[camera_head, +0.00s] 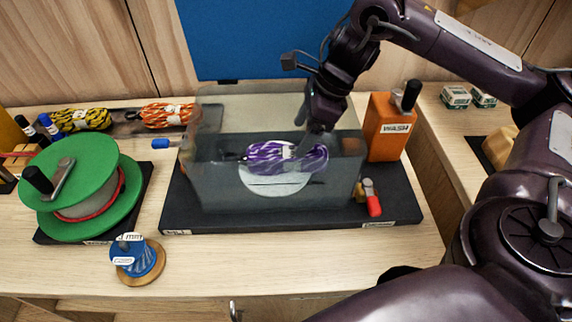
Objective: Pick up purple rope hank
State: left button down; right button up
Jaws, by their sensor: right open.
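The purple rope hank (265,158), streaked with white and with a pale band round its middle, is inside a clear-walled tank (215,185), above a pale round disc (275,183). My right gripper (312,143) reaches down into the tank from above, at the hank's right part. Its jaws are open. The fingertips are small and partly lost against the hank, so I cannot tell whether they touch it. My left gripper is not in view.
The tank stands on a black base (300,222). An orange WASH container (390,128) stands close on its right, with a red-handled valve (372,200) in front. A green reel (80,185) and a blue spool (136,258) stand left. Yellow (82,119) and orange (165,115) hanks lie behind.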

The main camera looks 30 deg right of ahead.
aim_at(289, 151)
jog(key=shift+b+x, duration=0.65)
jog(key=shift+x, duration=0.45)
jog(key=shift+a+f, duration=0.15)
jog(key=shift+f, duration=0.2)
jog(key=shift+w+a+f, duration=0.1)
jog(key=shift+w+f, duration=0.05)
jog(key=shift+f, duration=0.15)
jog(key=x, duration=0.4)
jog(key=shift+w+f+p, duration=0.1)
jog(key=shift+w+p, duration=0.05)
jog(key=shift+p, duration=0.2)
jog(key=shift+c, duration=0.2)
jog(key=c, duration=1.2)
